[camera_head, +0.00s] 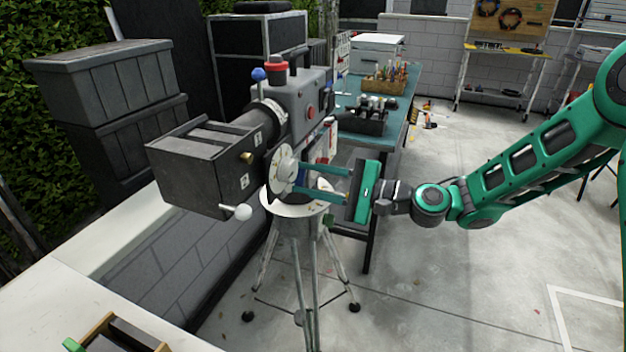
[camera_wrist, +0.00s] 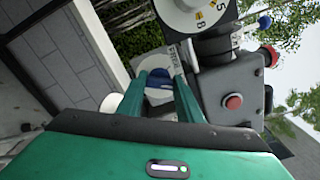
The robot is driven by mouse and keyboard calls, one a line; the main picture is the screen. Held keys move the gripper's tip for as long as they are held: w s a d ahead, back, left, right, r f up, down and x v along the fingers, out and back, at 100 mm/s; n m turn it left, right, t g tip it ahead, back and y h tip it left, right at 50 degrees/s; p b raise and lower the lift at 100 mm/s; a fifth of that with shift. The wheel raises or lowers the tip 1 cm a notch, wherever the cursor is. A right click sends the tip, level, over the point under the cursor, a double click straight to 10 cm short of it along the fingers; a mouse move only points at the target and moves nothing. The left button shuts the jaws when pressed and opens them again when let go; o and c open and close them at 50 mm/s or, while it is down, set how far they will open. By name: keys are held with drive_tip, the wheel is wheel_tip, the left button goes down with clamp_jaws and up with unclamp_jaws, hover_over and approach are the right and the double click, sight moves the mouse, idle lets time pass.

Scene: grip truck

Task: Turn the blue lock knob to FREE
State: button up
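The blue knob between the fingers cannot be made out there.
The camera stands on a tripod (camera_head: 297,265). A blue ball knob (camera_head: 258,74), a red knob (camera_head: 277,66) and a white ball handle (camera_head: 242,212) stick out from it. A teal workbench (camera_head: 395,118) stands behind. The floor at right is mostly open.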

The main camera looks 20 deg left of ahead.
drive_tip(key=shift+c, duration=1.3)
drive_tip(key=shift+d, duration=0.15)
drive_tip(key=shift+n, duration=1.1)
drive_tip(key=n, duration=0.3)
drive_tip(key=shift+f+n, duration=0.15)
drive_tip(key=shift+n, duration=0.15)
drive_tip(key=n, duration=0.5)
drive_tip(key=shift+s+f+n, duration=0.1)
drive_tip(key=shift+f+n, duration=0.05)
drive_tip(key=shift+n, duration=0.25)
drive_tip(key=shift+f+n, duration=0.1)
drive_tip(key=shift+n, duration=0.2)
